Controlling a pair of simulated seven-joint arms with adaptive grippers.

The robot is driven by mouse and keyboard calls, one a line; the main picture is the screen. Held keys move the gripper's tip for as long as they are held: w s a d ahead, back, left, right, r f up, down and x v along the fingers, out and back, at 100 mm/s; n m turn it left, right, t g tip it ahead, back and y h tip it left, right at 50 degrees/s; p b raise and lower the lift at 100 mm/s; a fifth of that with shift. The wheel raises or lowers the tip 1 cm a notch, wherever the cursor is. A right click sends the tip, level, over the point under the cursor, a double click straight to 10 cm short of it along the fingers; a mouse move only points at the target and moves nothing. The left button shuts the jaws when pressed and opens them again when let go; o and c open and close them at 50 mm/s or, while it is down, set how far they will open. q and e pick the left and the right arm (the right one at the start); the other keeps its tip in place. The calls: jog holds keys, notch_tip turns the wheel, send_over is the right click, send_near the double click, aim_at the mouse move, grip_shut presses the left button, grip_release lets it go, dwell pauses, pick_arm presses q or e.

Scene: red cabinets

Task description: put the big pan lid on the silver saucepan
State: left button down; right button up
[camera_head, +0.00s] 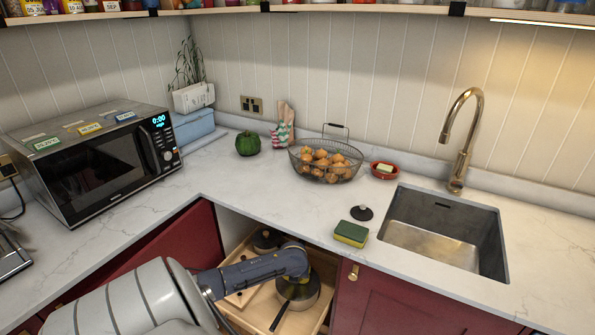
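A round pan (312,299) with a long dark handle sits in the open wooden drawer below the counter. It looks like the silver saucepan, but my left arm covers much of it. A dark round item (267,239) lies further back in the drawer; I cannot tell whether it is the big pan lid or another pan. My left gripper (301,279) points down over the round pan. Its fingers are too small and dark to tell open from shut, or whether they hold anything. My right gripper is not in view.
A small black disc with a knob (361,212) and a sponge (351,233) lie on the counter (255,190) between the drawer and the sink (440,237). A wire basket of onions (325,160) stands behind. A microwave (95,160) stands at the left.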

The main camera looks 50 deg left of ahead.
pick_arm(q)
jog(key=shift+f, duration=0.15)
jog(key=c, duration=1.3)
grip_release()
jog(key=shift+c, duration=0.2)
jog(key=shift+s+d+r, duration=0.15)
jog(key=shift+r, duration=0.35)
jog(key=v, duration=0.4)
jog(key=s+d, duration=0.8)
jog(key=s, duration=0.1)
jog(key=shift+f, duration=0.1)
